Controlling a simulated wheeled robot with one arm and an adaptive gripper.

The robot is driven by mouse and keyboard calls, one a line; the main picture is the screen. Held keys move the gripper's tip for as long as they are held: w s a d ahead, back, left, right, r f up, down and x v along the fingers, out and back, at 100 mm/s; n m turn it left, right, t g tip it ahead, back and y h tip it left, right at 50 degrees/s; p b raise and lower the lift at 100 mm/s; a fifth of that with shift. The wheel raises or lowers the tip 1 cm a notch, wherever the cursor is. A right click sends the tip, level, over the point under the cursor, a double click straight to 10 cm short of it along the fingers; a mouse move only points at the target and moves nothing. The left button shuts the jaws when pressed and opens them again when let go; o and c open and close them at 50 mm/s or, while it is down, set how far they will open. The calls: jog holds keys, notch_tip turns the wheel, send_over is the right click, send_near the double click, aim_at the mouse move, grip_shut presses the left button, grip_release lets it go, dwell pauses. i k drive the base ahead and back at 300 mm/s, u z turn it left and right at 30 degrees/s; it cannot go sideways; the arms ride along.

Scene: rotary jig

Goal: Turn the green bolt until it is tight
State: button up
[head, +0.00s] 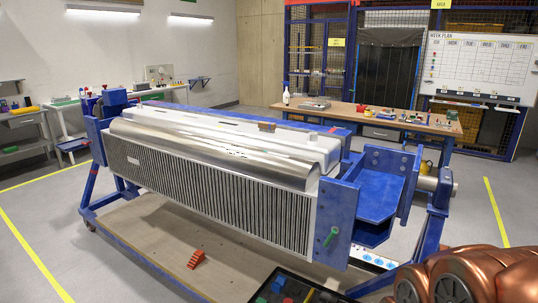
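The green bolt (331,236) sits on the face of the blue end plate (338,205) of the rotary jig, low at the jig's near right end. It is small here, and how deep it sits cannot be told. The jig's blue frame (434,228) holds a long silver finned unit (215,185) with a smooth rounded metal cover. Copper-coloured links of my arm show in the bottom right corner, to the right of the bolt and nearer the camera. My gripper is out of view.
A red stepped block (196,258) lies on the jig's wooden base board (150,232). A dark tray (290,288) with coloured pieces is at the bottom edge. A wooden workbench (370,122) stands behind. Floor is clear left of the jig and at the right.

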aim_at(335, 230)
jog(key=z, duration=1.1)
jog(key=k, duration=1.1)
jog(key=u, duration=1.3)
jog(key=i, duration=0.5)
jog(key=u, duration=0.05)
